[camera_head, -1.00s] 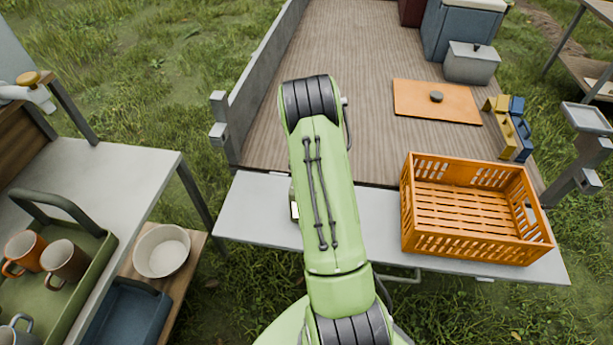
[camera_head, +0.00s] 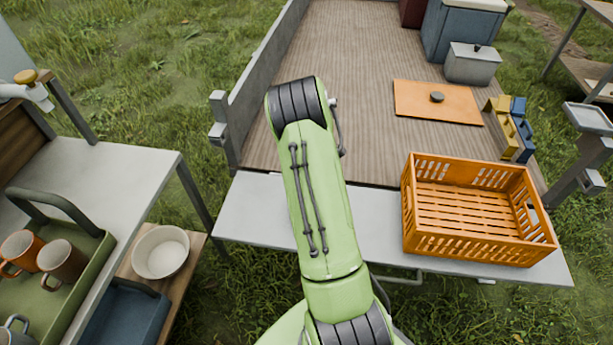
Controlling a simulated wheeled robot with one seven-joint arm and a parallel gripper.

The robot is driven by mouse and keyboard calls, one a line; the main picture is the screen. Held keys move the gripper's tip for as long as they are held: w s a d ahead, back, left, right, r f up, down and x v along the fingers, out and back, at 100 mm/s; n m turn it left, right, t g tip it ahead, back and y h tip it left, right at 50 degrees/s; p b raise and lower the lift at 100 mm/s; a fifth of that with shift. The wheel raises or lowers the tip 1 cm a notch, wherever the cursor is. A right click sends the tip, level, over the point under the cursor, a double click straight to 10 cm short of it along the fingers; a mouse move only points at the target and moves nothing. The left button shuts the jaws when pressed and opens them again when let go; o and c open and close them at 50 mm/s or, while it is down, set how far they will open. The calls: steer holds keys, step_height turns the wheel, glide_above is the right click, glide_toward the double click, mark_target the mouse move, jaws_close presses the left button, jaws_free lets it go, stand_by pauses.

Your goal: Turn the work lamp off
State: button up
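No work lamp can be clearly made out in the head view. A pale fitting with a yellow-brown cap (camera_head: 27,78) sits at the upper left edge, partly cut off; I cannot tell what it is. My green arm rises through the middle of the view, over the grey ledge and the wooden deck. My gripper is not in view, so its opening and anything in it cannot be seen.
An empty orange crate (camera_head: 478,253) stands on the right of the grey ledge (camera_head: 245,212). An orange board (camera_head: 430,112) lies on the wooden deck (camera_head: 365,60). At left, a green tray (camera_head: 75,275) holds mugs, near a white bowl (camera_head: 161,251). The left grey tabletop (camera_head: 110,175) is mostly clear.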

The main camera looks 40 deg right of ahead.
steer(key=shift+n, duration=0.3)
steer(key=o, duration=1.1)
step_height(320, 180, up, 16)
steer(key=p, duration=0.3)
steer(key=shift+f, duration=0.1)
